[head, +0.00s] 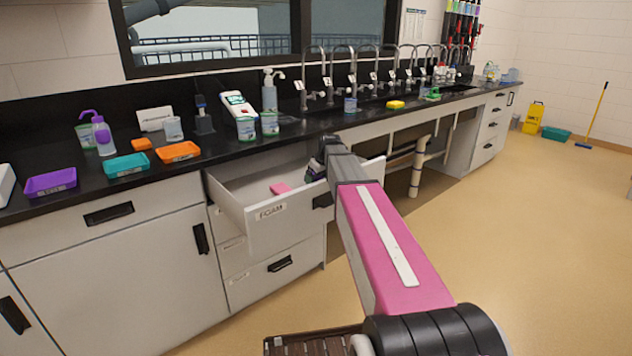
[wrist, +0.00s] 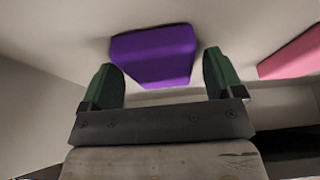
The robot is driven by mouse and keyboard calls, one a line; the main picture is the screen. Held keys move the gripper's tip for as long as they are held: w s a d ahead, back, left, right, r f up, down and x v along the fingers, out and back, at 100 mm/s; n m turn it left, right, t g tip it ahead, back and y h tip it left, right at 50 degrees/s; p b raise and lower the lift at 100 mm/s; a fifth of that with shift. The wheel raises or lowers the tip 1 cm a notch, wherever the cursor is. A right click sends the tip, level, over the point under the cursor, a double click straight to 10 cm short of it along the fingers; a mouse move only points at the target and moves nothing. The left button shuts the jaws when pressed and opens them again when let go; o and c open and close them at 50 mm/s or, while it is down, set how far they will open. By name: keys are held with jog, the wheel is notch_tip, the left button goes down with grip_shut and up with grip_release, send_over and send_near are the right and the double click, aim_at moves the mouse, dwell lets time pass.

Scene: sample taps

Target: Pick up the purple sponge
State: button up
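The purple sponge (wrist: 155,55) lies on the pale drawer floor in the wrist view. My gripper (wrist: 162,75) is open, with its two green fingers apart. The sponge shows between and beyond the fingertips; I cannot tell whether they touch it. In the head view my gripper (head: 316,170) is at the right part of the open drawer (head: 248,230) labelled FOAM, and my arm partly covers it. The purple sponge is not clearly visible in the head view.
A pink sponge (wrist: 295,56) lies to the right in the wrist view and inside the drawer in the head view (head: 280,188). The drawer walls stand close around my gripper. The counter (head: 80,205) above holds trays and bottles.

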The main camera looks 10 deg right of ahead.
jog(key=c, duration=0.7)
jog(key=shift+r, duration=0.1)
